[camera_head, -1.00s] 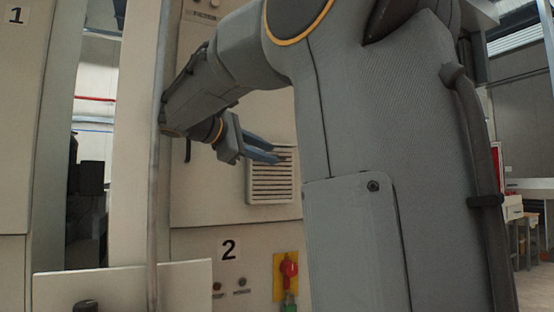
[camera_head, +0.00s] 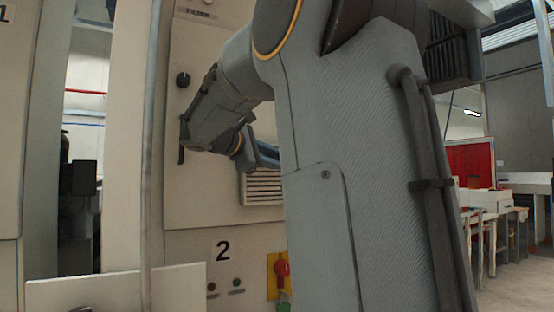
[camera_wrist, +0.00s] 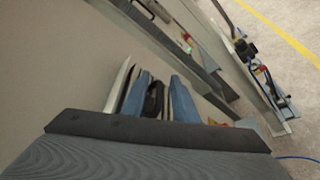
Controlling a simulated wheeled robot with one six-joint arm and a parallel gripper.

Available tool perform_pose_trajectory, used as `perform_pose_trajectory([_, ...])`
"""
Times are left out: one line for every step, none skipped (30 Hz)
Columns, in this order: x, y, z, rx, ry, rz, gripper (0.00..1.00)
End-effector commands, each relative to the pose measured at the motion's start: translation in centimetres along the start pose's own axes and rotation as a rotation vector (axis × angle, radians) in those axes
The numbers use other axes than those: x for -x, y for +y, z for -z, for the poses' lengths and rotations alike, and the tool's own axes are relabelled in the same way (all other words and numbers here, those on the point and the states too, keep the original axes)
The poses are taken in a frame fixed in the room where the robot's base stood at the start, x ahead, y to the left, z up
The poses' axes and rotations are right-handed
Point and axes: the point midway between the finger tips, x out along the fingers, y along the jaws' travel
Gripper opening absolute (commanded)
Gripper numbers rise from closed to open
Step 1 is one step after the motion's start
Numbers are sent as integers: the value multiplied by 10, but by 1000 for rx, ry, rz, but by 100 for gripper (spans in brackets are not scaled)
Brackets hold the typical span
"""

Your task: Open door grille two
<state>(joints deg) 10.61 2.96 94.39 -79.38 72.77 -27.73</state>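Contact with the grille cannot be told.
A dark knob (camera_head: 183,79) is at the panel's upper left. A red handle on a yellow plate (camera_head: 280,268) is below the grille. A thin upright post (camera_head: 152,150) and a low pale board (camera_head: 118,290) stand in front. Work tables (camera_head: 490,215) are at right.

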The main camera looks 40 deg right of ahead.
Motion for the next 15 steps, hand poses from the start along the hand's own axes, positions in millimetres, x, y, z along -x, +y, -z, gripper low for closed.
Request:
perform_pose_trajectory([0, 0, 0, 0, 0, 0, 26])
perform_pose_trajectory([0, 0, 0, 0, 0, 0, 26])
perform_pose_trajectory([0, 0, 0, 0, 0, 0, 23])
perform_pose_trajectory([0, 0, 0, 0, 0, 0, 18])
perform_pose_trajectory([0, 0, 0, 0, 0, 0, 13])
perform_pose_trajectory([0, 0, 0, 0, 0, 0, 6])
perform_pose_trajectory([0, 0, 0, 0, 0, 0, 1])
perform_pose_trajectory([0, 0, 0, 0, 0, 0, 0])
perform_pose_trajectory([0, 0, 0, 0, 0, 0, 0])
perform_pose_trajectory([0, 0, 0, 0, 0, 0, 0])
perform_pose_trajectory([0, 0, 0, 0, 0, 0, 0])
perform_pose_trajectory([0, 0, 0, 0, 0, 0, 0])
perform_pose_trajectory([0, 0, 0, 0, 0, 0, 0])
perform_pose_trajectory([0, 0, 0, 0, 0, 0, 0])
perform_pose_trajectory([0, 0, 0, 0, 0, 0, 0])
